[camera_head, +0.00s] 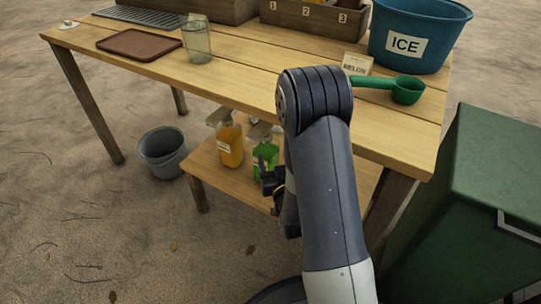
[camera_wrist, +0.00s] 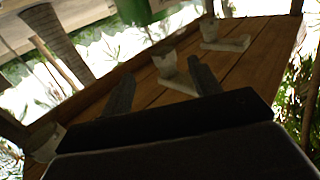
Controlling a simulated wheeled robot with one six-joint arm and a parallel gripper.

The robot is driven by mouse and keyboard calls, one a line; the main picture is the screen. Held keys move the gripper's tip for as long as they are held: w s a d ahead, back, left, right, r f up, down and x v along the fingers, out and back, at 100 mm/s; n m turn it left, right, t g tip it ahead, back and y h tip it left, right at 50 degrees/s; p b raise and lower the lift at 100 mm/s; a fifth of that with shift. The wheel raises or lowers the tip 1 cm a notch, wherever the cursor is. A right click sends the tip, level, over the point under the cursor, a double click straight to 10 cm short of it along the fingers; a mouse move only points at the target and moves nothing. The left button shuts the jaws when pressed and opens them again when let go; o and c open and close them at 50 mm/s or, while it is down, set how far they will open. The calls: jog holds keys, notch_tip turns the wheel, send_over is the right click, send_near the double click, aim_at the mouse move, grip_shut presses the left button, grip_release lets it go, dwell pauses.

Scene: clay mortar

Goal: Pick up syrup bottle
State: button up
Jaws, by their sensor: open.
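Two syrup bottles with pale pump tops stand on the lower shelf (camera_head: 222,179) in the head view. One is orange (camera_head: 230,148); the other is green (camera_head: 264,160) and partly hidden by my arm. My gripper (camera_head: 270,181) is low beside the green bottle, mostly hidden by my arm. In the wrist view my gripper (camera_wrist: 162,86) is open, with two dark fingers apart. I cannot tell whether anything touches.
The tabletop (camera_head: 240,75) above holds a glass jar (camera_head: 197,42), a brown tray (camera_head: 139,44), a green scoop (camera_head: 408,90) and a blue ice tub (camera_head: 425,20). A grey bucket (camera_head: 162,152) stands left of the shelf; a green bin (camera_head: 490,190) stands right. Table legs flank the shelf.

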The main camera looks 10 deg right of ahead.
aim_at(267, 142)
jog(key=w+b, duration=0.2)
jog(key=w, duration=0.7)
jog(key=shift+w+a+r, duration=0.1)
jog(key=shift+w+a, duration=0.05)
jog(key=shift+w, duration=0.15)
jog(key=shift+c, duration=0.5)
grip_shut()
jog(key=shift+r, duration=0.1)
